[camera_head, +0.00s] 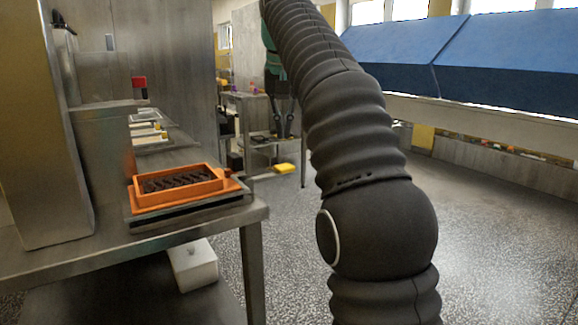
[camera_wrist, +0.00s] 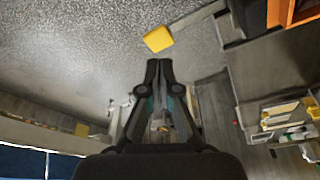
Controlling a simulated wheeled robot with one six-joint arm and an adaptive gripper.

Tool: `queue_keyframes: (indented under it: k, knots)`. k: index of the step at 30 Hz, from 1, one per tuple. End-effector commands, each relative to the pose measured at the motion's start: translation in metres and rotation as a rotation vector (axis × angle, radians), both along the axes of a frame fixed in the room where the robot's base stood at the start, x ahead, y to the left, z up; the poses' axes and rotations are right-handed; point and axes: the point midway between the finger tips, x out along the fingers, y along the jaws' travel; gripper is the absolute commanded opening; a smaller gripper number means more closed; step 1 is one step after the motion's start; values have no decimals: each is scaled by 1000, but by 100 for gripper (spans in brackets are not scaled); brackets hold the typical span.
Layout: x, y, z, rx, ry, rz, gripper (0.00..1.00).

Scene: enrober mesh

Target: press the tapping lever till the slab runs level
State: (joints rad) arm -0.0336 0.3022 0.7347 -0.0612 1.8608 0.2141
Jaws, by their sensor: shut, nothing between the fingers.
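A dark, ridged slab (camera_head: 180,181) lies in an orange mould frame (camera_head: 186,194) on the steel table at the left of the head view. Its surface looks uneven. The frame sits on an orange plate over a dark base. My gripper (camera_wrist: 159,64) shows in the wrist view, shut and empty, over open floor. An orange edge (camera_wrist: 279,12) shows at the top right there, well apart from my fingers.
A steel table (camera_head: 125,252) and tall cabinet (camera_head: 42,130) fill the left. Pale trays (camera_head: 148,133) lie behind the mould. A yellow block (camera_head: 284,168) lies beyond, also seen in the wrist view (camera_wrist: 158,39). Blue covers (camera_head: 470,55) run along the right; the floor between is clear.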

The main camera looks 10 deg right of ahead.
Motion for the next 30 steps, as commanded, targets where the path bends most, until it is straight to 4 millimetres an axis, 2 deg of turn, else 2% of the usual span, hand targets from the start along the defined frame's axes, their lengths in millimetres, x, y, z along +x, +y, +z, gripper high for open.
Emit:
queue_keyframes:
  k: [8, 21, 30]
  knots:
    - [2, -2, -11, 0, 2, -3, 0]
    - [14, -5, -58, 0, 1, -3, 0]
    - [16, -5, -68, 0, 0, -3, 0]
